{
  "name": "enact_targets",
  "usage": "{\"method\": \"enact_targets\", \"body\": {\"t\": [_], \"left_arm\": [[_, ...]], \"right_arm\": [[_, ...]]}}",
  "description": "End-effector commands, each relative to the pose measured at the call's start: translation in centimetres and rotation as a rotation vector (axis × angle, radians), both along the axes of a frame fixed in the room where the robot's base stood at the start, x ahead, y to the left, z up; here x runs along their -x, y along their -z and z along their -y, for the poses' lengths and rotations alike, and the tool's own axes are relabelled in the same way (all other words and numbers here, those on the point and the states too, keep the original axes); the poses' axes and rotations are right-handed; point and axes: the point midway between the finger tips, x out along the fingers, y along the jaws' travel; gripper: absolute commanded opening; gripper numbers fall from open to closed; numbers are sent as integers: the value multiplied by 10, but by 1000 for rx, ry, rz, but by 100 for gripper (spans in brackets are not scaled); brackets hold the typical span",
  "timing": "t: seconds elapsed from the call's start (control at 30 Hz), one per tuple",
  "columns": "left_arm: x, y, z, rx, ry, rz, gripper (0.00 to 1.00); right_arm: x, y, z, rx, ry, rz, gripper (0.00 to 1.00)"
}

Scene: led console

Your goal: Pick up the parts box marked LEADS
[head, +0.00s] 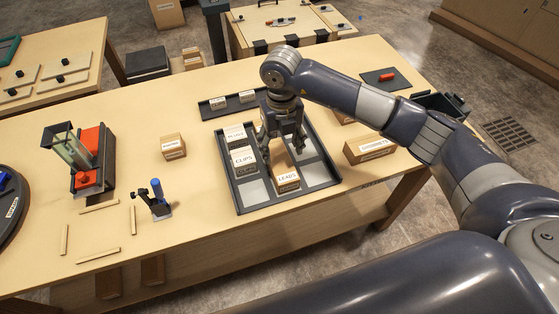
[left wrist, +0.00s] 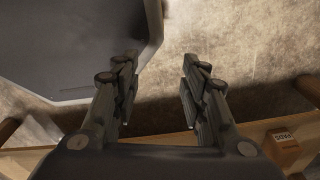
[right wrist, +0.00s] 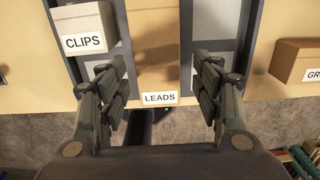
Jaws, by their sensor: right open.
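The LEADS parts box (head: 287,180) is a tan box with a white label, standing in the front middle of a dark divided tray (head: 243,206). My right gripper (head: 283,148) is open and points down over the box. In the right wrist view the LEADS box (right wrist: 153,55) lies between the open fingers (right wrist: 160,88), with gaps on both sides; I cannot tell how high the fingertips are above it. My left gripper (left wrist: 155,85) is open and empty, above bare floor beside a wooden edge; the head view does not show it.
The CLIPS box (head: 244,160) stands just left of LEADS and is close to one finger in the right wrist view. Another box (head: 235,135) is behind it. The GROMMETS box (head: 370,148) stands right of the tray.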

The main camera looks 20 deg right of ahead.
Motion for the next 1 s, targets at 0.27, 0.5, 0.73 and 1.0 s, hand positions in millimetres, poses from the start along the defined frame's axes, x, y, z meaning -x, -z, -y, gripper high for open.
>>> {"method": "enact_targets", "body": {"t": [0.27, 0.5, 0.73, 1.0], "left_arm": [[9, -17, -1, -2, 1, -12, 40], [-30, -31, 2, 5, 1, 48, 40], [-19, -29, 1, 2, 1, 28, 40], [-2, -28, 0, 0, 0, 5, 40]], "right_arm": [[3, 23, -3, -1, -2, -4, 60], [3, 56, -4, -2, -1, -1, 60], [2, 61, -4, -3, -2, 2, 60], [2, 61, -4, -3, -2, 2, 23]]}}
